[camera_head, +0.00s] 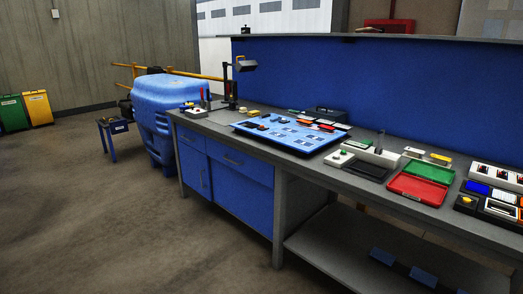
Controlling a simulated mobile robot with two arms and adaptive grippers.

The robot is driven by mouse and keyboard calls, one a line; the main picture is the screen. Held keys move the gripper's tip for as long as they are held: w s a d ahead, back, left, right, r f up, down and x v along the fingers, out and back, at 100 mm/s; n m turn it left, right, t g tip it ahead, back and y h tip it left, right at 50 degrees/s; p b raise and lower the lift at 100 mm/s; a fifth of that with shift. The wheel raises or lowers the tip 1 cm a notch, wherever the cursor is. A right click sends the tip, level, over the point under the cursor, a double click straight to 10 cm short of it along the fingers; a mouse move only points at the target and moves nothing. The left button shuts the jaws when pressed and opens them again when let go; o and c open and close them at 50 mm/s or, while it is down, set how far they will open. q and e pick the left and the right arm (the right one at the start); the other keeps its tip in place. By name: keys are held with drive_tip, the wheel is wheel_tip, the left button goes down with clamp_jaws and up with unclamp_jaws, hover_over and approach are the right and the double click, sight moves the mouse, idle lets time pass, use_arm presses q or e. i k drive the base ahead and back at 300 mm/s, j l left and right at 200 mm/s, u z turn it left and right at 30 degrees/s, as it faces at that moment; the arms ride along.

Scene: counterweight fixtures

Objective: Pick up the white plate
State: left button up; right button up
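No clear plate shape can be picked out from here. Neither of my grippers is in view.
A blue board with parts (262,134) lies mid-bench. A red tray (417,189) and a green tray (428,171) lie to its right. A blue panel (400,85) rises behind. A large blue machine (165,95) stands left. The floor in front is clear.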

sight(322, 121)
drive_tip(key=i, duration=1.15)
drive_tip(key=i+j+z, duration=0.15)
drive_tip(key=i, duration=1)
drive_tip(key=i+j+z, duration=0.2)
drive_tip(key=i, duration=0.35)
drive_tip(key=i+j+z, duration=0.1)
drive_tip(key=i+z, duration=0.15)
drive_tip(key=i, duration=0.3)
